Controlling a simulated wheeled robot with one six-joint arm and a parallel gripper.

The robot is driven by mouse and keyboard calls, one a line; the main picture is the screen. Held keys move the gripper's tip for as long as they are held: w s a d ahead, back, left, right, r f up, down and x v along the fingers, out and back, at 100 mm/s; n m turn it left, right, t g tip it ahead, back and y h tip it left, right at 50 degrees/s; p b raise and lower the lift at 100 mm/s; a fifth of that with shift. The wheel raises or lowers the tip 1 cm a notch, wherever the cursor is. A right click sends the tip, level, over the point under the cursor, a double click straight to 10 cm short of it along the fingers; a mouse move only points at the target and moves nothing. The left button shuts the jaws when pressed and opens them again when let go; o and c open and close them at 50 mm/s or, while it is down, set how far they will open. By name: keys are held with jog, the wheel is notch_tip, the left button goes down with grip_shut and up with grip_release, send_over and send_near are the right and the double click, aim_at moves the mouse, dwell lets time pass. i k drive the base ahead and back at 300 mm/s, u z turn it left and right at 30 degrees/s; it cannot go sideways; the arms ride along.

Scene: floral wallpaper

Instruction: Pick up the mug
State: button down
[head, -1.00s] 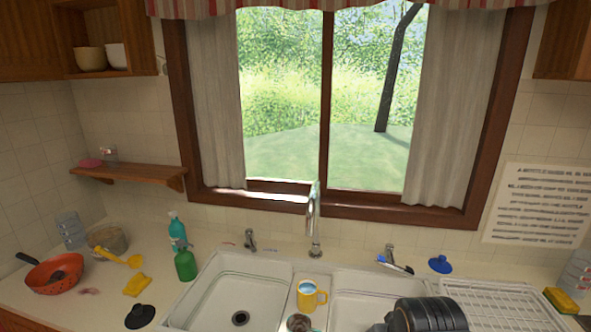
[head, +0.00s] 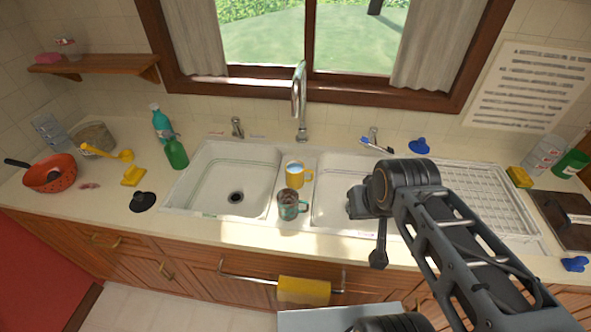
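A yellow mug (head: 294,178) stands upright on the strip between the two sink basins, with its handle to the right and something pale blue inside. In front of it stands a second mug, teal and brown (head: 288,206), with its handle also to the right. My arm reaches in from the lower right, and its dark joint covers part of the right basin. A dark part that may be my gripper (head: 379,256) hangs at the arm's left side, right of both mugs and apart from them. Its fingers cannot be made out, and I see nothing held.
The tap (head: 300,105) rises behind the mugs. The left basin (head: 210,190) is empty. A green bottle (head: 176,153) and a red colander (head: 50,173) stand to the left. A yellow towel (head: 303,290) hangs on the rail at the front. A drying rack (head: 490,200) lies to the right.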

aim_at(294, 170)
jog(key=z, duration=0.5)
jog(key=k, duration=1.25)
jog(key=u, duration=0.85)
jog(key=i, duration=1.4)
jog(key=z, duration=0.7)
